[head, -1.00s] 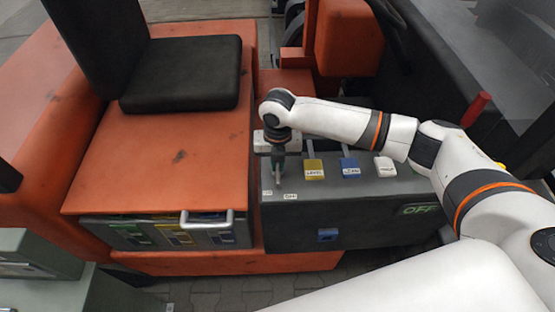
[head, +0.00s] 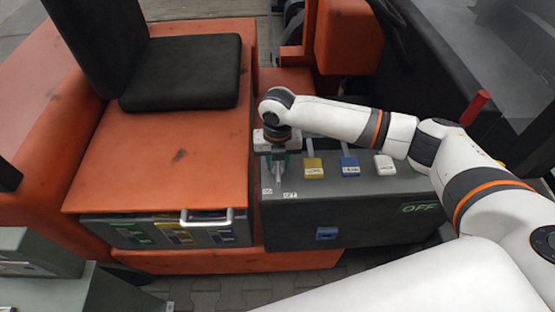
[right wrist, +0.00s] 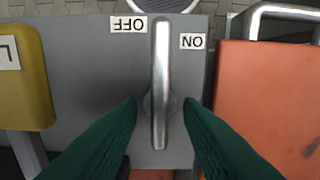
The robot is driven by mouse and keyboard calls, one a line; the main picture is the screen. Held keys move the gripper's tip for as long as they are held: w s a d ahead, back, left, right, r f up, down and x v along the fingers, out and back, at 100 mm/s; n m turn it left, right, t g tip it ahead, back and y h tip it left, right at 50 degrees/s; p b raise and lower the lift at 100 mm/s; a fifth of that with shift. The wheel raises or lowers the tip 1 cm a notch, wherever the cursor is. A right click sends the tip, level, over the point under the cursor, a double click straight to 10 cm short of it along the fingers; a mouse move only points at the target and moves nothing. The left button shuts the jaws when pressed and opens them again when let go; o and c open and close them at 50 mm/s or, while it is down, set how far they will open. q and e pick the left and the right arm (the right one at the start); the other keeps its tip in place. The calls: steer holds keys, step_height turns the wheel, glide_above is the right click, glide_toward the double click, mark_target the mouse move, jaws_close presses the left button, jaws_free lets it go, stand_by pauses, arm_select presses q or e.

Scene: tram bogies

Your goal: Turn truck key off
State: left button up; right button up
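The truck key (right wrist: 160,85) is a silver bar on the grey control box (head: 350,220). My right gripper (right wrist: 162,103) is open, with one green finger on each side of the key and a visible gap at both. In the head view my right gripper (head: 273,165) hangs over the left end of the box and partly hides the key. My left gripper is not in view.
Yellow (head: 313,168), blue (head: 349,166) and white (head: 384,164) labelled levers stand right of the gripper. Green OFF lettering (head: 420,208) shows on the box front. The orange truck body (head: 160,160) with a black seat (head: 185,75) lies left. A red-handled lever (head: 476,108) stands at right.

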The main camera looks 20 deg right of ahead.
mark_target(277, 163)
steer(key=shift+r+b, duration=0.3)
steer(key=shift+r, duration=0.25)
step_height(277, 163, up, 11)
steer(key=b, duration=0.2)
steer(key=shift+b, duration=0.4)
steer(key=shift+f, duration=0.1)
